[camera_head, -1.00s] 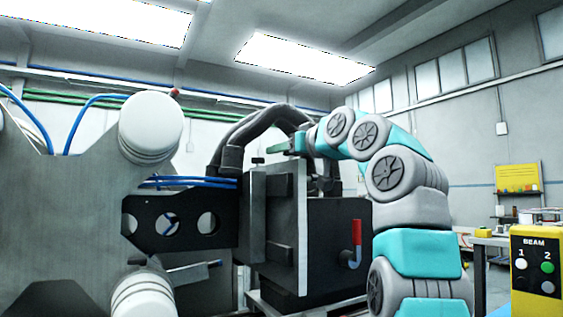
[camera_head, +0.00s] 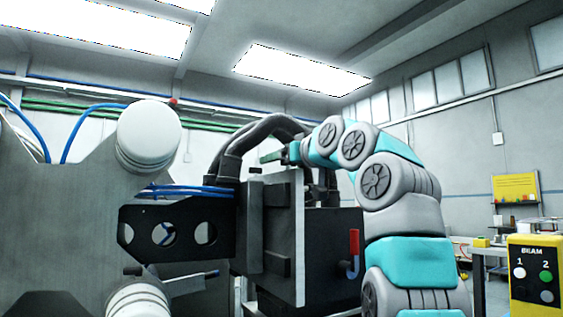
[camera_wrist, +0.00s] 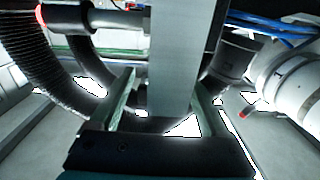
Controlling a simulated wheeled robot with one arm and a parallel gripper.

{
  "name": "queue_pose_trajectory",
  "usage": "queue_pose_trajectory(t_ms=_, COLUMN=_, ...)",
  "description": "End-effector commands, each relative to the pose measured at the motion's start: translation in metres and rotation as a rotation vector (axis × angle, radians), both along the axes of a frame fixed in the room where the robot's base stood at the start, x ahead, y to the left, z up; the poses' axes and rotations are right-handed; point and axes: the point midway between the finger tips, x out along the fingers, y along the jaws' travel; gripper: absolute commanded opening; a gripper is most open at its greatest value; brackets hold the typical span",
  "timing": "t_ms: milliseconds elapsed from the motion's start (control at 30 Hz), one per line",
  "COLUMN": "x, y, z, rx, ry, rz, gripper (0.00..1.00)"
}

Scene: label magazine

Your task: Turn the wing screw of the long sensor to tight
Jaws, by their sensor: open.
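My gripper (camera_head: 274,157) is at the top of the grey upright plate (camera_head: 298,215) on the black machine block in the head view. In the wrist view my gripper (camera_wrist: 164,88) is open, with its two green fingers apart. A flat grey bar (camera_wrist: 173,50) runs between and beyond the fingers; I cannot tell whether they touch it. A thin rod with a blue tip (camera_head: 198,279) sticks out at lower left in the head view; I cannot tell whether it is a sensor. I cannot make out the long sensor or its wing screw for certain in either view.
Thick black hoses (camera_head: 228,150) arch behind the plate. A black bracket with round holes (camera_head: 190,231) and white rollers (camera_head: 150,135) stand to the left. A red lever (camera_head: 354,243) is on the block's right side. A yellow BEAM button box (camera_head: 535,275) stands at right.

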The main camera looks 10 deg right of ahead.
Motion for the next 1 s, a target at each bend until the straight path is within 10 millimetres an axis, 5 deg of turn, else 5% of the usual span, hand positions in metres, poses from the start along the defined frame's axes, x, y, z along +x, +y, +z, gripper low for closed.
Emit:
queue_pose_trajectory(t_ms=267, x=-0.016, y=-0.005, z=-0.003, rx=0.0, ry=0.0, rz=0.001, gripper=0.8)
queue_pose_trajectory(t_ms=633, x=-0.069, y=-0.023, z=-0.002, rx=-0.001, ry=0.0, rz=0.001, gripper=0.8)
queue_pose_trajectory(t_ms=1000, x=-0.074, y=-0.025, z=0.0, rx=0.0, ry=0.001, rz=0.0, gripper=0.8)
